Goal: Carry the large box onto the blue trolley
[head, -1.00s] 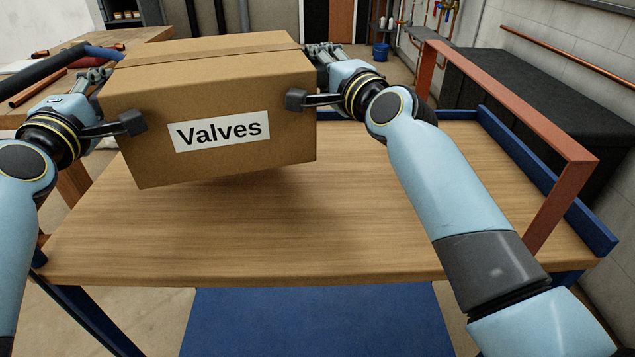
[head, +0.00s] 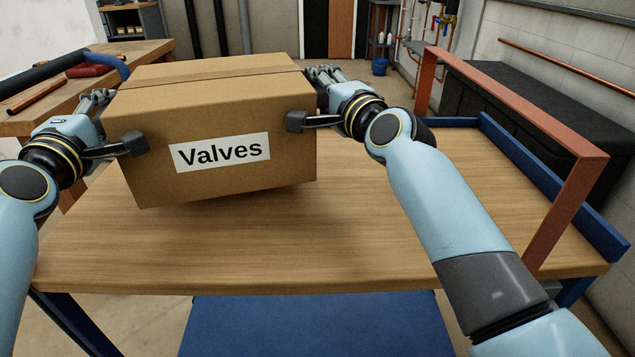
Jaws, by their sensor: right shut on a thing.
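The large box (head: 225,110) is brown cardboard with a white "Valves" label on its front. It is over the back left part of the blue trolley (head: 330,230), which has a wooden top and blue frame. A shadow lies under the box; its lower edge looks close above the top, tilted slightly, and contact cannot be told. My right gripper (head: 308,98) is shut on the box's right side, one finger on the front face. My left gripper (head: 118,122) grips the left side the same way, with a finger on the front. Their far fingers are partly hidden.
A reddish handle frame (head: 520,105) and a blue raised edge (head: 545,170) bound the trolley's right side. A wooden bench (head: 140,60) with pipes stands at the back left. A black chest (head: 530,120) stands on the right. The trolley's front and middle top are bare.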

